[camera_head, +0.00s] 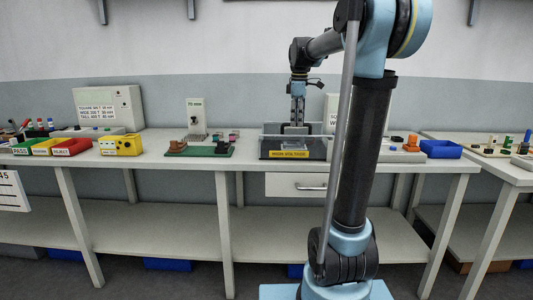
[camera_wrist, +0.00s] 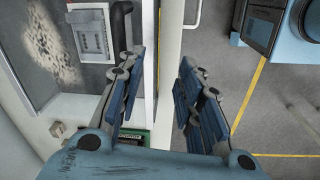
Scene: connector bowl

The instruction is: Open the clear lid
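A clear-walled box (camera_head: 317,150) with a yellow label (camera_head: 289,154) stands on the bench in the head view. Its clear lid is hard to make out, and I cannot tell its exact position. My gripper (camera_head: 297,119) points down over the box. In the wrist view my gripper (camera_wrist: 158,65) has its two fingers apart, with nothing between them but a pale edge and floor. A black bar-like handle (camera_wrist: 122,28) lies just beyond the left finger, beside a grey block (camera_wrist: 88,33). The left finger partly covers that area, so contact is unclear.
A green board (camera_head: 205,152) with small parts lies left of the box. A blue tray (camera_head: 440,149) and an orange part (camera_head: 411,143) are to the right. A drawer (camera_head: 296,185) sits under the bench. Floor shows right of the bench edge in the wrist view.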

